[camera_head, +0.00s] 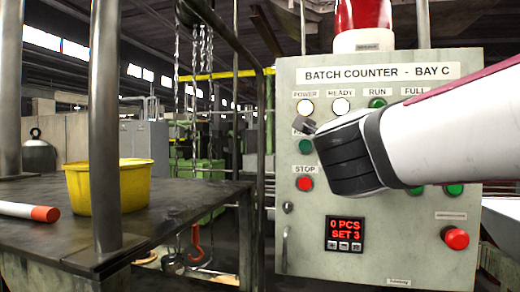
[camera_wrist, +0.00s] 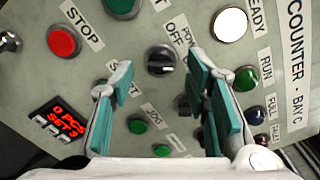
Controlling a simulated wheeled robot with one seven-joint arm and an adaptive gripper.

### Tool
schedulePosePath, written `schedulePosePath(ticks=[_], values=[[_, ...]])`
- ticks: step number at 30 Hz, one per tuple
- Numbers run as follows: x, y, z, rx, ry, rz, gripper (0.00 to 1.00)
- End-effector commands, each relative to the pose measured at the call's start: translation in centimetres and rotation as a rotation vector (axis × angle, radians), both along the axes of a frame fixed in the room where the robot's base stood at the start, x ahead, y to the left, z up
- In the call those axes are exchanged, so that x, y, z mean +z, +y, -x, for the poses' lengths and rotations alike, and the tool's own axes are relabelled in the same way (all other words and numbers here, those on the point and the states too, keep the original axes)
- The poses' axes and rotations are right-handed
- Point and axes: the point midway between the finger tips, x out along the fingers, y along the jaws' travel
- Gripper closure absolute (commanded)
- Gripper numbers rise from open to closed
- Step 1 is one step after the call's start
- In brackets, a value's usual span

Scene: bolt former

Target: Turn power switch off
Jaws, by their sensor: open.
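The power switch (camera_wrist: 160,59) is a round black rotary knob on the grey panel in the wrist view. Labels that look like "POWER" and "OFF" are beside it, partly readable. My gripper (camera_wrist: 160,70) is open, with its two teal-padded fingers on either side of the knob in this view. Nothing is held between them. I cannot tell how far the fingertips are from the panel, or whether they touch it. In the head view my arm crosses the batch counter panel (camera_head: 365,72) and hides the switch and most of the gripper.
A red stop button (camera_wrist: 63,41), a green button (camera_wrist: 122,6) and a white lamp (camera_wrist: 229,25) surround the switch. A red display (camera_head: 345,234) reads "0 PCS SET 3". A yellow bucket (camera_head: 137,184) stands on the dark table (camera_head: 180,215) at left. A red button (camera_head: 455,238) sticks out lower right.

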Motion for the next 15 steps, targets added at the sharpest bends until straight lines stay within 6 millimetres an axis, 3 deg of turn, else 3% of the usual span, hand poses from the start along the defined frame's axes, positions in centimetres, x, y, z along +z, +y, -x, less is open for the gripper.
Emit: schedulePosePath(ticks=[6,15], values=[[0.0,-0.5,-1.7,0.0,0.001,0.002,0.57],[0.0,-0.6,-1.9,0.001,0.0,0.001,0.57]])
